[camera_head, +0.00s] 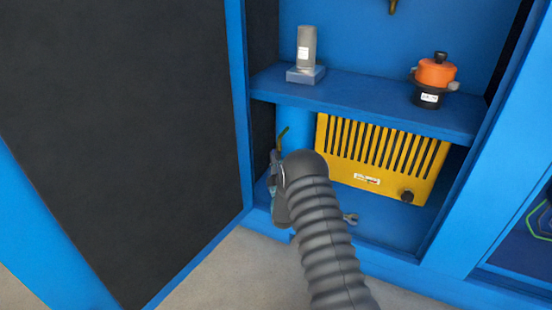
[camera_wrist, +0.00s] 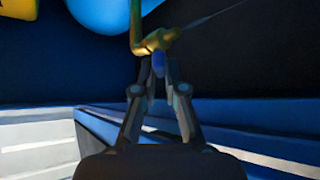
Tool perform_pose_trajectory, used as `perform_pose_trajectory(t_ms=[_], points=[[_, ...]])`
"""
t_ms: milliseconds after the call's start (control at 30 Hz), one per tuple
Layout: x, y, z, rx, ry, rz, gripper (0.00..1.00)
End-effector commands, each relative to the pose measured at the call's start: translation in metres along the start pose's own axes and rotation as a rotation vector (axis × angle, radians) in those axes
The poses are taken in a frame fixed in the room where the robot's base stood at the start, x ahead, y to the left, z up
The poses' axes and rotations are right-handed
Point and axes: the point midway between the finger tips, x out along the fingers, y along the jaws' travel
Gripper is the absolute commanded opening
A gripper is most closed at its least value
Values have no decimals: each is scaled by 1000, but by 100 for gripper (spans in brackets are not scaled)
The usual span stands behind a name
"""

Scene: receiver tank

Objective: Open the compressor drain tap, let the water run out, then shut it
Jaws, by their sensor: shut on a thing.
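The blue receiver tank (camera_head: 297,122) stands at the left inside the lower bay, partly hidden behind my arm; its rounded end (camera_wrist: 100,12) shows at the top of the wrist view. The brass drain tap (camera_wrist: 158,40) hangs below the tank on a bent brass pipe. My gripper (camera_wrist: 160,66) is at the tap, its fingertips closed around a small blue part that looks like the tap's handle (camera_wrist: 158,62). A thin pale streak runs from the tap to the upper right in the wrist view; I cannot tell for sure whether it is water. In the head view my arm hides most of the tap.
A yellow slotted box (camera_head: 380,155) stands right of the tank. A wrench (camera_head: 350,218) lies on the cabinet floor. The shelf (camera_head: 370,103) above holds a grey cylinder on a block (camera_head: 306,50) and an orange-topped device (camera_head: 436,73). A dark door panel (camera_head: 120,120) stands at the left.

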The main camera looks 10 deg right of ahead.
Motion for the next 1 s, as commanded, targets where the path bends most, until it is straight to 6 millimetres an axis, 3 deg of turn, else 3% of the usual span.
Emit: perform_pose_trajectory(t_ms=[400, 967, 1000], points=[[2, -3, -1, 136, 2, 134, 0], [2, -3, -1, 155, 2, 153, 0], [2, -3, -1, 155, 2, 153, 18]])
